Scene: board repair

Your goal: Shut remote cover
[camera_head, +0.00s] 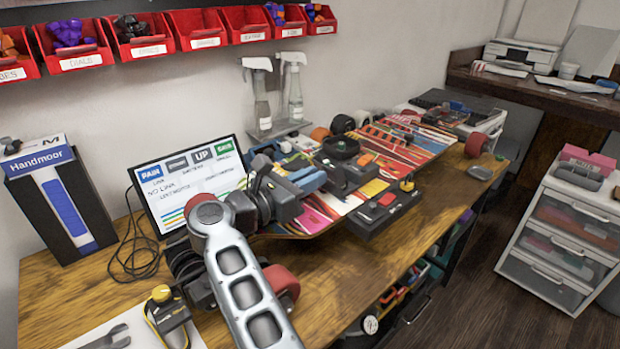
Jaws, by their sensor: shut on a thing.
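My wrist and the camera angle hide most of the fingers. I cannot make out a separate cover or whether it is open.
The colourful skateboard (412,143) lies wheels-up on the wooden bench (340,285). A screen (165,180) and a Handmoor box (62,205) stand left. Spray bottles (293,90) stand behind. A yellow-black tool (167,318) and wrench (105,338) lie at the front left.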

